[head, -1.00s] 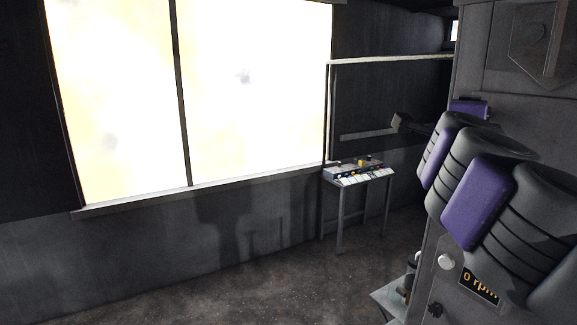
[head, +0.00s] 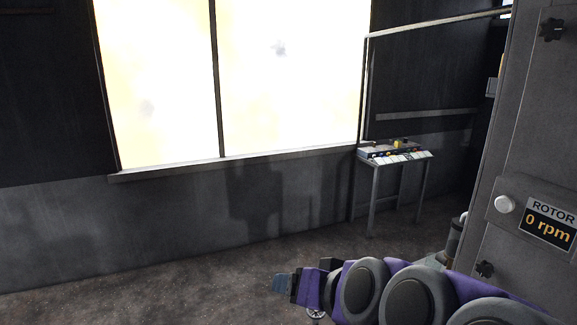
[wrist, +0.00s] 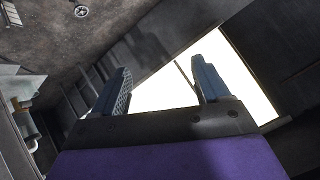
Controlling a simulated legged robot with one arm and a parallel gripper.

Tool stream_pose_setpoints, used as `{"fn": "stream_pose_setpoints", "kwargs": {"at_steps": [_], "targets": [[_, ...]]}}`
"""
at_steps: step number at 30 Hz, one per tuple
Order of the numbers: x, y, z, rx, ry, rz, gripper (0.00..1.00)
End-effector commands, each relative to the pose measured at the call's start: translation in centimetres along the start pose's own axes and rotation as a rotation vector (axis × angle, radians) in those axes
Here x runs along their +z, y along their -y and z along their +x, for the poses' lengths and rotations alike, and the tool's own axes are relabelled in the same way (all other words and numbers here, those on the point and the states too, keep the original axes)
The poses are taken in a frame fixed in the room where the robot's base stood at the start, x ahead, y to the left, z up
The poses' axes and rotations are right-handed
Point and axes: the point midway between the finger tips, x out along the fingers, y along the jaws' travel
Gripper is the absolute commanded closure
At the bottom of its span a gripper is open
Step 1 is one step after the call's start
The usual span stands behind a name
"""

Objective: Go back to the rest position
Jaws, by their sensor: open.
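My gripper (wrist: 159,88) shows in the wrist view with its two blue-grey fingers spread wide apart and nothing between them. The bright window and dark wall lie beyond the fingers. In the head view my purple and grey arm lies low along the bottom right, and my gripper (head: 281,283) points left above the dark floor. The fingers are too small there to make out singly. My gripper touches nothing that I can see.
A grey cabinet (head: 522,120) with a white knob (head: 505,204) and a "ROTOR 0 rpm" display (head: 549,224) stands close at right. A control desk (head: 395,153) on legs stands at the back wall beside the bright window (head: 290,75). The floor (head: 140,290) at left is clear.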

Motion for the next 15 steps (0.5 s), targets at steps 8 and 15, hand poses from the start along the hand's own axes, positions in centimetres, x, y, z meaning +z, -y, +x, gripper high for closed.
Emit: {"fn": "stream_pose_setpoints", "kwargs": {"at_steps": [8,15], "targets": [[17.5,-9.3,1.2,0.223,0.472,-0.048,0.25],[28.3,-15.9,-2.8,0.415,0.818,-0.022,0.25]]}}
